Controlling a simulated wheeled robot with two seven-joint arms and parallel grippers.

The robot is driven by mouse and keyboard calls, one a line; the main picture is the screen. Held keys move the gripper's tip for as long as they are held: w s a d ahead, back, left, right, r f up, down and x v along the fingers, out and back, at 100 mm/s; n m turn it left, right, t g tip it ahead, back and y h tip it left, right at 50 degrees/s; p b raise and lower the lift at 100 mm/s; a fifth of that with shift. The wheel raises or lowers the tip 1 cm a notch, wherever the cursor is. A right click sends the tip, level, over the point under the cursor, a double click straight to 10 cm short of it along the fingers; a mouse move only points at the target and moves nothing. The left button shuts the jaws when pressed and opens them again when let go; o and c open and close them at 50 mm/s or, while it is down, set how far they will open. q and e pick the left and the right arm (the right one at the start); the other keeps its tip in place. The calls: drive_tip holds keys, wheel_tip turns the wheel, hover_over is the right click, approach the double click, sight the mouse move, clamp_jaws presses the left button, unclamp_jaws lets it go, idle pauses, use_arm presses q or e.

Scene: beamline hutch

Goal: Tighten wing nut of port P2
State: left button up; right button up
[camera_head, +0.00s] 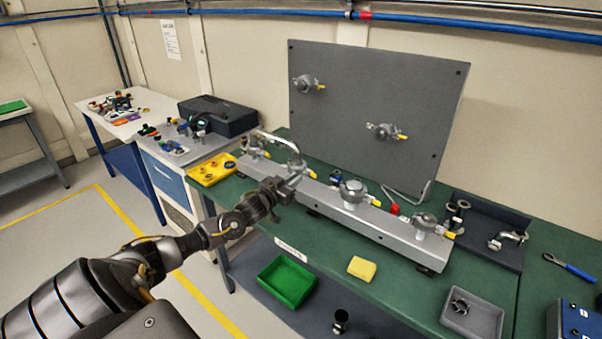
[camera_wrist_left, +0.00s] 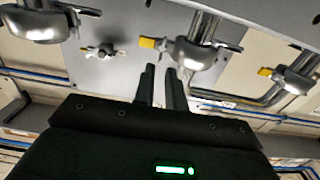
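A silver manifold rail (camera_head: 330,207) lies on the green bench with several clamped ports along it, each with a yellow-tipped part. No port label is readable, so I cannot tell which is P2. My left gripper (camera_head: 294,181) is at the front of the second port from the left (camera_head: 297,163), where one end of a bent pipe stands. In the left wrist view that clamp (camera_wrist_left: 190,57) with its yellow tip (camera_wrist_left: 148,42) is just beyond my fingertips (camera_wrist_left: 160,68). The fingers are apart by a narrow gap, with nothing visibly held. My right gripper is not in view.
A grey upright panel (camera_head: 370,95) with two clamped ports stands behind the rail. A yellow tray (camera_head: 212,170), green bin (camera_head: 287,282), yellow sponge (camera_head: 361,268), grey tray (camera_head: 472,314) and dark tray (camera_head: 484,230) surround it. The bench front beyond the sponge is partly clear.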

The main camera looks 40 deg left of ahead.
sight(305, 175)
use_arm(q)
drive_tip(key=w, duration=0.3)
drive_tip(key=shift+w, duration=0.2)
drive_tip(key=shift+r, duration=0.1)
drive_tip(key=shift+c, duration=0.4)
clamp_jaws()
